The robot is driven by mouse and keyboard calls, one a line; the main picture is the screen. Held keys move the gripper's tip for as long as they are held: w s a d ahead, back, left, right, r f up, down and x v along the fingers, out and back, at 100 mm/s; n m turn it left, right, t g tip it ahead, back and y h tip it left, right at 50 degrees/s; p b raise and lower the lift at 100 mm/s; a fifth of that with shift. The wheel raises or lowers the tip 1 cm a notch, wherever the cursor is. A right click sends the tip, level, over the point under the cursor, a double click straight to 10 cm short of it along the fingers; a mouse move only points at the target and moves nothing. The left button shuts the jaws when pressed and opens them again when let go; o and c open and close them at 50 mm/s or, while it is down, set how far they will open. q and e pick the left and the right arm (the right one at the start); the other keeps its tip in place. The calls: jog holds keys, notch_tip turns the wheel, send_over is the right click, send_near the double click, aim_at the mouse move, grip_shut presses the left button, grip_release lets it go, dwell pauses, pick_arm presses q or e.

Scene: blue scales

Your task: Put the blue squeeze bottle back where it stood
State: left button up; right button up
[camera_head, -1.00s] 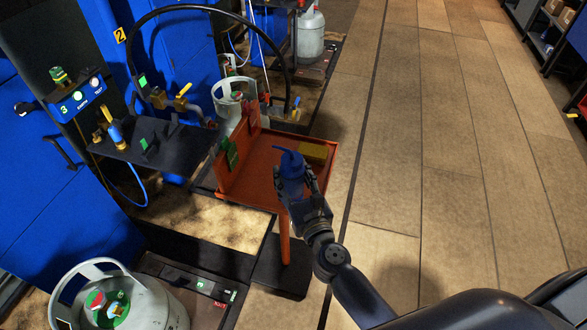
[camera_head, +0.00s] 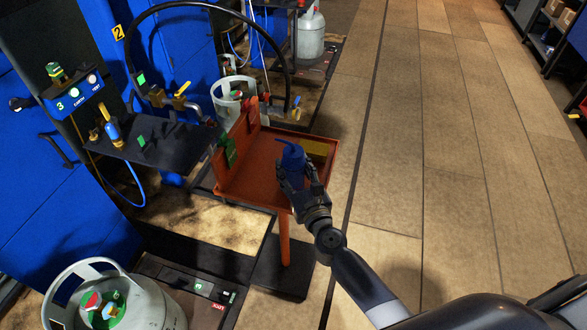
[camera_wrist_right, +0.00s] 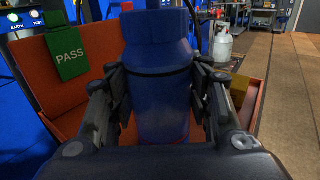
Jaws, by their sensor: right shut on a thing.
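The blue squeeze bottle (camera_head: 291,158) is upright in my right gripper (camera_head: 298,185), over the near right part of the orange tray stand (camera_head: 246,182). In the right wrist view, the bottle (camera_wrist_right: 160,85) fills the middle, with the two fingers of the right gripper (camera_wrist_right: 160,95) closed on its sides. The gripper hides much of the bottle's lower part in the head view. I cannot tell whether its base touches the tray. My left gripper is out of view.
A green PASS tag (camera_wrist_right: 67,57) hangs on the tray's back panel. A yellow block (camera_head: 317,148) lies at the tray's far right corner. Grey gas cylinders stand at the near left (camera_head: 135,305) and behind the tray (camera_head: 226,100). The floor on the right is clear.

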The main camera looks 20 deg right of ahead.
jog(key=o, duration=1.3)
jog(key=shift+f, duration=0.15)
jog(key=shift+c, duration=0.2)
jog(key=shift+r, duration=0.25)
jog(key=s+b, duration=0.2)
jog(key=s, duration=1)
jog(key=shift+d, duration=0.25)
